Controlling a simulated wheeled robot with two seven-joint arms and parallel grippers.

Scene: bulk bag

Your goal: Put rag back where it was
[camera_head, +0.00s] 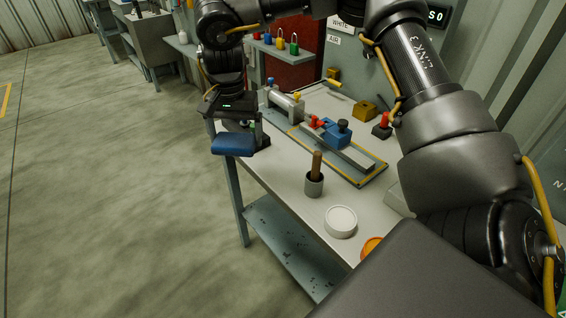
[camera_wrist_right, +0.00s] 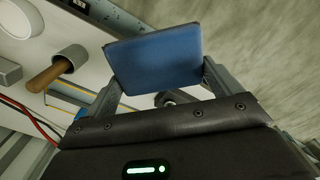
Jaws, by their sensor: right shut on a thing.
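The blue rag (camera_head: 232,144) is a flat, slab-like piece. My right gripper (camera_head: 240,130) is shut on it and holds it out past the bench's left edge, over the open floor side. In the right wrist view the rag (camera_wrist_right: 160,55) sits between the two fingers (camera_wrist_right: 163,80), which grip it at its sides. The workbench (camera_head: 290,190) has a light grey top. The rag does not appear to touch the bench. My left gripper is not in view.
A bare strip runs along the bench's left edge.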

